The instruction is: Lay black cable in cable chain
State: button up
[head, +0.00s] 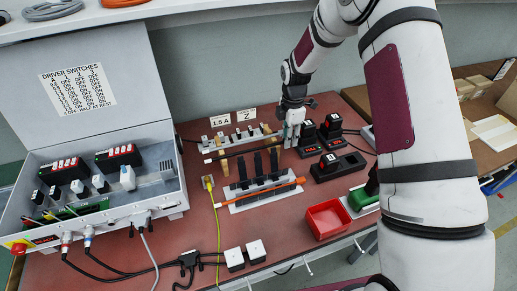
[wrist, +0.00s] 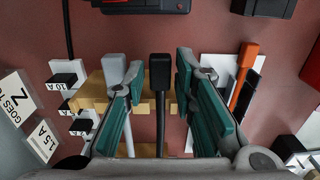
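The black cable (head: 236,152) lies across wooden holders on the red bench, beside a grey-white cable. In the wrist view its black end (wrist: 160,75) sits between my gripper's teal fingers, with gaps at both sides. My gripper (head: 292,138) is low over the right end of the cables. It is open in the wrist view (wrist: 160,80). The cable chain appears to be the white strip with black uprights (head: 234,192), in front of the black cable. An orange cable (head: 262,194) lies along this strip, its end also in the wrist view (wrist: 243,75).
A grey-white cable end (wrist: 113,68) is close beside my left finger. Black switch units (head: 330,165) stand right of the strip. A red tray (head: 326,219) is at the front. An open control box (head: 100,185) stands at left. A yellow-green cable (head: 216,215) runs down left of the strip.

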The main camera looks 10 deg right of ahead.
grip_shut()
jog(key=shift+r, duration=0.15)
jog(key=shift+r+p, duration=0.55)
jog(key=shift+r, duration=1.6)
